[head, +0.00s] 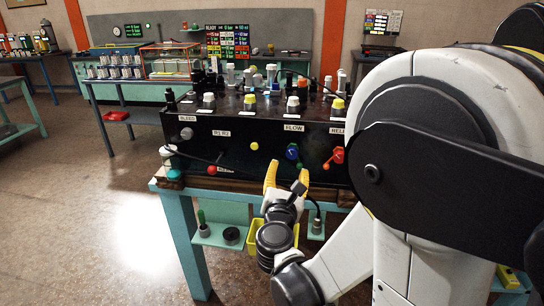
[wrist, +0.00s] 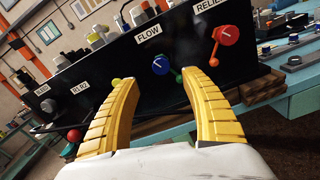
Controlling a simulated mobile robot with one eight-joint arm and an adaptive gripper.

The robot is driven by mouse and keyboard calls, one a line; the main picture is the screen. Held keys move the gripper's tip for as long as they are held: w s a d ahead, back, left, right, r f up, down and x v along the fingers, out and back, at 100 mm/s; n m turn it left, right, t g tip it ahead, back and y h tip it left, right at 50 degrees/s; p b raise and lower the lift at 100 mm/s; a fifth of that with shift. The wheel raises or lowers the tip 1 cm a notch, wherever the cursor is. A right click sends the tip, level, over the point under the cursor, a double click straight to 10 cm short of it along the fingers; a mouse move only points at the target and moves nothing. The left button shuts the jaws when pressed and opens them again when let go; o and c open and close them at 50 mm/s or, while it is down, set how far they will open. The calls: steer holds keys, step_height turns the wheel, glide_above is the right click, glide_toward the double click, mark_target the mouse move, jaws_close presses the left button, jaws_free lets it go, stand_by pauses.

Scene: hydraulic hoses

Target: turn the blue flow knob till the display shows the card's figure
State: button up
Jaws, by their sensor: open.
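The blue flow knob (head: 292,152) is on the front of a black console, under the FLOW label (head: 294,128). It has a pale pointer mark and a green part below it. In the wrist view the blue knob (wrist: 160,65) shows between and beyond the yellow fingertips. My gripper (head: 287,171) is open and empty in front of the console, a little below the knob; its fingers also show in the wrist view (wrist: 158,78). A dark screen with small green figures (head: 132,31) stands on the back bench, too small to read. I cannot tell which thing is the card.
A red knob (wrist: 227,35) with an orange-red lever is right of the blue knob, under RELIEF. A yellow button (head: 254,146) is to its left, and a red ball (head: 212,170) is lower left. The console stands on a teal bench (head: 181,222).

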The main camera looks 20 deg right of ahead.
mark_target(292, 154)
steer(key=b+x, duration=0.2)
steer(key=x, duration=0.8)
steer(key=shift+w+d, duration=0.2)
steer(key=shift+d, duration=0.05)
steer(key=c, duration=1.2)
